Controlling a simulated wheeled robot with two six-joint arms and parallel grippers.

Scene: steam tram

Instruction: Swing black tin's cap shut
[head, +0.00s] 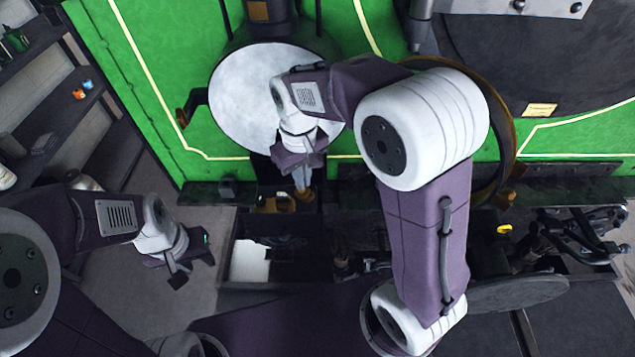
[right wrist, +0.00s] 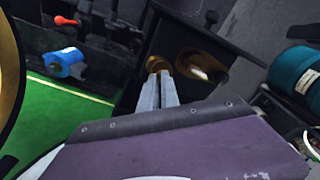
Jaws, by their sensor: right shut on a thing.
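The black tin (right wrist: 182,38) shows in the right wrist view as a dark body with a round brass-coloured mouth (right wrist: 205,66) on top. A brass-coloured cap (right wrist: 157,64) stands beside the mouth, apart from closing it. My right gripper (right wrist: 160,80) is shut on the cap, its two fingers close together. In the head view my right gripper (head: 302,186) reaches down over the same spot, and its wrist hides part of the tin. My left gripper (head: 192,262) is empty at the lower left, its fingers apart, away from the tin.
In the right wrist view a blue spool (right wrist: 65,62) and a red knob (right wrist: 66,21) lie left, and a teal spool (right wrist: 297,70) right. In the head view a dark tray holding a white sheet (head: 250,262) is below my right gripper. A large white disc (head: 240,95) is above.

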